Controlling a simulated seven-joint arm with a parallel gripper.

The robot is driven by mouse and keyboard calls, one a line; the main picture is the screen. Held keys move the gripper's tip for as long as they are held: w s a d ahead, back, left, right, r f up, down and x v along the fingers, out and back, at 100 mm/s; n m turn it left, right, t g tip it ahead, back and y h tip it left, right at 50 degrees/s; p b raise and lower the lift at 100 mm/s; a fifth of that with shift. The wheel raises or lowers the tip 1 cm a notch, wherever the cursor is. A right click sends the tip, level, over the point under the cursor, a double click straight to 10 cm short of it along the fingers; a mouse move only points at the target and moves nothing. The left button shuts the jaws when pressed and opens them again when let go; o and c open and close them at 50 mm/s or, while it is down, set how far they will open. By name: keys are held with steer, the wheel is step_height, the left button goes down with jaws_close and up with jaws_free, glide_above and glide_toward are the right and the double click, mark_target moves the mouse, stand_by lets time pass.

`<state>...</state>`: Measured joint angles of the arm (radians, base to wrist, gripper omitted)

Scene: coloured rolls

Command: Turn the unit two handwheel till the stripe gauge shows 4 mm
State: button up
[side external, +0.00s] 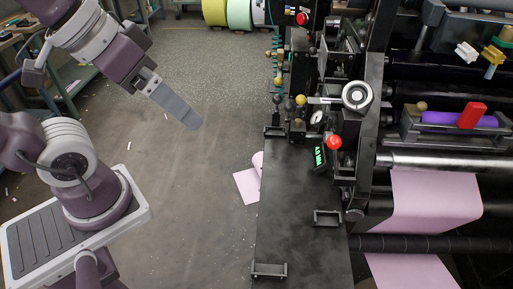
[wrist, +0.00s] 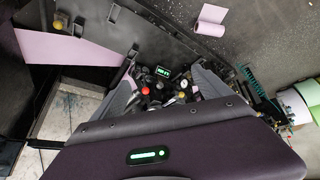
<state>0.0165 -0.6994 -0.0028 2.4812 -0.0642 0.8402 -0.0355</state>
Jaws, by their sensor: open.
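A round black-and-silver handwheel (side external: 357,96) sits on the machine's near side in the side view; I cannot read any unit label on it. A small green-lit display (side external: 320,157) stands below and left of it, and also shows in the wrist view (wrist: 163,71); its figures are too small to read. A small round dial (side external: 317,118) sits just left of the wheel. My gripper (side external: 188,117) is in the air over the floor, well left of the wheel and touching nothing. In the wrist view its grey fingers stand apart, empty, with the knobs and display visible between them.
A red knob (side external: 334,142) and a yellow knob (side external: 300,100) stick out near the wheel. The black side table (side external: 300,215) has low handles along its edges. Pink web (side external: 430,200) runs through the rollers at right. The floor between my arm and the machine is mostly clear.

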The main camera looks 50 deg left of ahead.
steer(key=shift+s+a+f+m+y, duration=0.15)
steer(key=shift+s+a+f, duration=0.1)
steer(key=shift+s+a, duration=0.2)
steer(key=shift+s+a+f+m+y, duration=0.15)
steer(key=shift+s+a+f, duration=0.15)
steer(key=shift+s, duration=0.2)
steer(key=shift+r, duration=0.1)
stand_by(1.9)
